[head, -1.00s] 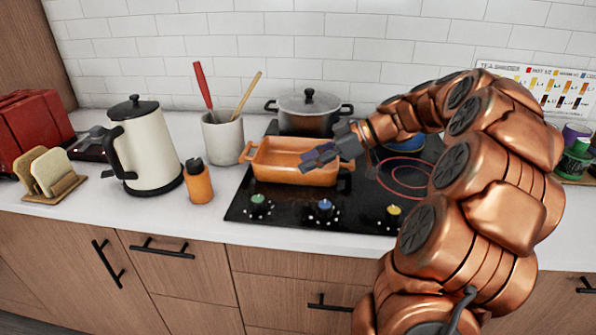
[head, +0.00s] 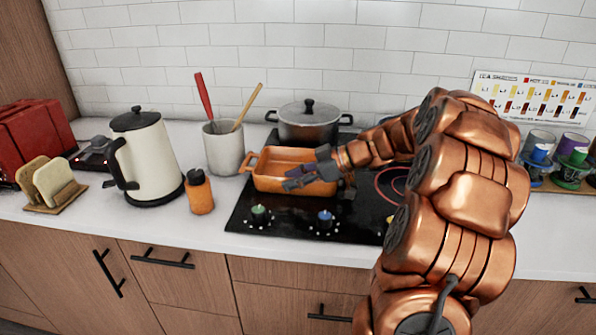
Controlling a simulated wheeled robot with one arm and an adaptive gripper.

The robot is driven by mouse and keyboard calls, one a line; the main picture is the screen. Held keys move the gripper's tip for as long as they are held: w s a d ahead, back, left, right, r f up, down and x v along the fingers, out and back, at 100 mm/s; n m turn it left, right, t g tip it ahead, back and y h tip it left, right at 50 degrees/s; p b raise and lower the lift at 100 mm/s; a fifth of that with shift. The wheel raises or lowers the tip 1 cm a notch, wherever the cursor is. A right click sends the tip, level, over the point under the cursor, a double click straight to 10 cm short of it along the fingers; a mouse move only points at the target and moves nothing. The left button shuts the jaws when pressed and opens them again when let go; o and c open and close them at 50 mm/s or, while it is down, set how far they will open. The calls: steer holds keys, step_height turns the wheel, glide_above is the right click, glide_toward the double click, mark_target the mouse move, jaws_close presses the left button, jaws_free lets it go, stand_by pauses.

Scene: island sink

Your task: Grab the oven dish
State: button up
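The oven dish (head: 270,183) is an orange rectangular dish with a loop handle at its left end. It sits on the black cooktop (head: 285,222), in front of the grey pot. My gripper (head: 298,178) is over the right part of the dish, with its dark fingers pointing left. The fingers look spread apart, one nearer the front rim and one farther back. The dish's right end and right handle are hidden behind my gripper and wrist. I cannot tell whether the fingers touch the dish.
A lidded grey pot (head: 308,122) stands behind the dish. A utensil crock (head: 224,148), an orange bottle (head: 199,192) and a cream kettle (head: 147,160) stand to the left. Control knobs (head: 326,219) line the cooktop's front. Cups (head: 572,148) stand at the far right.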

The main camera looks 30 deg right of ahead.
steer(key=shift+c, duration=0.3)
jaws_close()
stand_by(0.6)
